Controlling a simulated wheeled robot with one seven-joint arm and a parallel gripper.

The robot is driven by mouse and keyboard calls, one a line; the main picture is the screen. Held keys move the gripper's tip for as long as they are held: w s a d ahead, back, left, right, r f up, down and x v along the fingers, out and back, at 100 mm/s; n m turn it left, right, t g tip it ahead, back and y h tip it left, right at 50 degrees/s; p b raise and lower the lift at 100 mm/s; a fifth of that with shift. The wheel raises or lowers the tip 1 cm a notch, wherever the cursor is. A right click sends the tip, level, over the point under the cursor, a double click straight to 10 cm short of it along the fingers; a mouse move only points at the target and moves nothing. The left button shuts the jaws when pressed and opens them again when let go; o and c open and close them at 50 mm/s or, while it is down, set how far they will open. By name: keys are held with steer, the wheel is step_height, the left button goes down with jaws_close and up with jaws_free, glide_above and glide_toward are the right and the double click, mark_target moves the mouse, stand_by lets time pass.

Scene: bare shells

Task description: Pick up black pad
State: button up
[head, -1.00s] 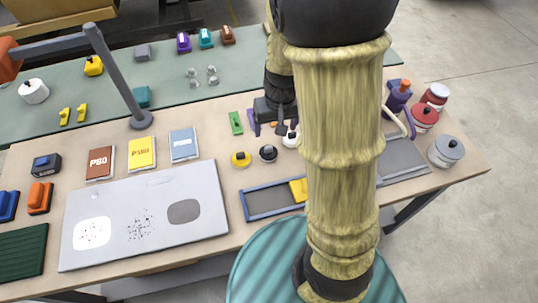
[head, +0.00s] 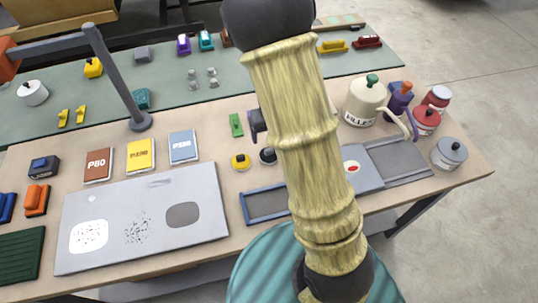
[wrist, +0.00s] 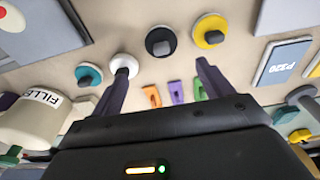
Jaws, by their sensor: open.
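The black pad (head: 268,155) is a small round disc with a grey knob. It lies on the tan bench in the head view, close beside my arm's left edge. In the wrist view the black pad (wrist: 160,41) lies above and between the fingertips, beyond their reach in the picture. My gripper (wrist: 165,66) is open with nothing between its fingers. The left fingertip overlaps the edge of the white pad (wrist: 123,66) in the picture; I cannot tell if they touch. In the head view my arm hides most of the gripper.
The yellow pad (wrist: 210,31) lies right of the black pad and the teal pad (wrist: 88,74) lies left. Orange, purple and green clips (wrist: 176,92) lie between the fingers in the picture. A cream filler jug (head: 364,103) stands right of my arm. A blue-framed tray (head: 265,204) lies in front.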

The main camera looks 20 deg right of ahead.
steer(key=f, duration=0.6)
steer(key=shift+w+d, duration=0.15)
steer(key=shift+w, duration=0.25)
steer(key=shift+a, duration=0.2)
steer(key=shift+s, duration=0.1)
steer(key=f, duration=0.2)
steer(key=w+f, duration=0.1)
steer(key=f, duration=0.2)
steer(key=shift+f, duration=0.1)
steer(key=shift+a, duration=0.1)
steer(key=shift+c, duration=0.2)
steer(key=c, duration=1)
